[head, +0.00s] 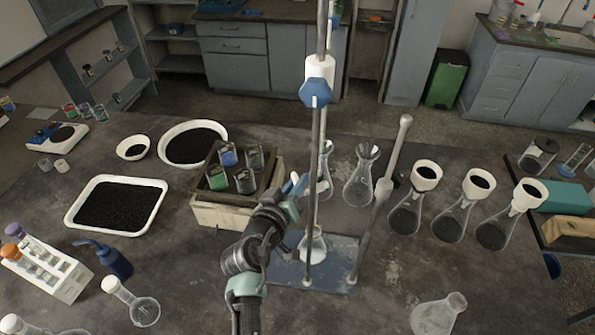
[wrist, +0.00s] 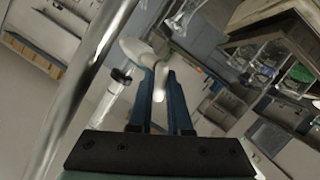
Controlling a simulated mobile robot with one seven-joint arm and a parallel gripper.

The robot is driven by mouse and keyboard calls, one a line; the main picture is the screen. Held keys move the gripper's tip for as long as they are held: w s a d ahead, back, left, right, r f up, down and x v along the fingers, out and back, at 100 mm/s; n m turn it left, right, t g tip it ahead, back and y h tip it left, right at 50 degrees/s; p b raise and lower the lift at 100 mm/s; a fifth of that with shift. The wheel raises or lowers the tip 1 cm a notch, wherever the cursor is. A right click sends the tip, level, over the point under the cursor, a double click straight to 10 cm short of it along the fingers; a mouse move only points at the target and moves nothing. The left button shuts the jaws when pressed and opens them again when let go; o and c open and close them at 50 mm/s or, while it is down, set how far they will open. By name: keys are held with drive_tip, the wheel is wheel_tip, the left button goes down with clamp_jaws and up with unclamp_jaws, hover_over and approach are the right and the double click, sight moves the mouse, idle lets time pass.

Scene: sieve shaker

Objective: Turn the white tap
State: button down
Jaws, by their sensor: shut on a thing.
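The white tap (wrist: 138,52) shows in the wrist view as a smooth, curved white piece. Its lower end lies between the two dark blue fingers of my gripper (wrist: 161,78), which is shut on it. A glass tube (wrist: 117,84) with a dark end shows just left of the fingers in the wrist view.
A metal rod (wrist: 84,92) runs close on the left in the wrist view. The stand's base plate (head: 338,278) carries a small flask (head: 313,243). A wooden box with jars (head: 220,215) is left of my gripper. Several flasks with funnels (head: 407,215) stand right.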

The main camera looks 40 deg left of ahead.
idle(0.4)
drive_tip(key=c, duration=1.1)
unclamp_jaws()
drive_tip(key=shift+c, duration=0.2)
drive_tip(key=b+v, duration=0.3)
drive_tip(key=v, duration=1)
drive_tip(key=shift+r, duration=0.15)
